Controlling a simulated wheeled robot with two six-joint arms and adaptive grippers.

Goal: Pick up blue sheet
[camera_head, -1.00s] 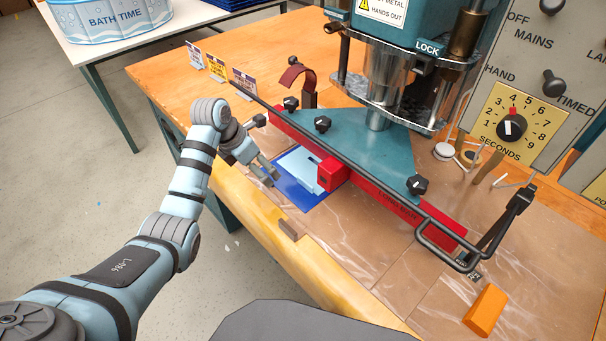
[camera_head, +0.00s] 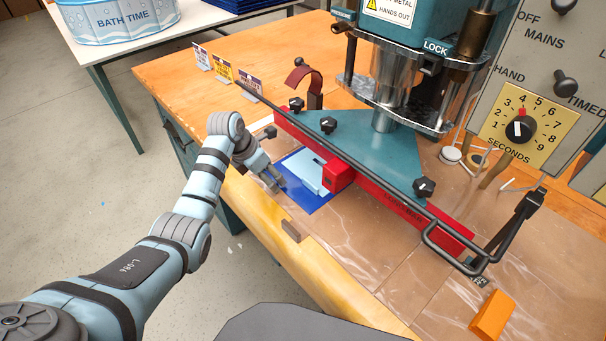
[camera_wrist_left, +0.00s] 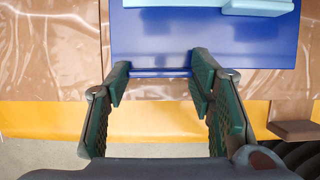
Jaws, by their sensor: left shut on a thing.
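The blue sheet (camera_head: 312,200) lies flat on the brown covering of the bench, in front of the red bar of the press. A light blue piece (camera_head: 304,171) lies on top of it. My left gripper (camera_head: 276,184) is at the sheet's left edge. In the left wrist view the fingertips (camera_wrist_left: 160,73) are at the near edge of the blue sheet (camera_wrist_left: 205,52), with a strip of it between them; the gripper is shut on the sheet. The light blue piece lies beyond the fingers there. My right gripper does not show.
The red bar (camera_head: 400,211) and teal plate (camera_head: 365,150) of the press stand just behind the sheet. A small brown block (camera_head: 291,231) is at the bench's front edge. An orange block (camera_head: 489,316) lies at the right. Small signs (camera_head: 222,69) stand at the back left.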

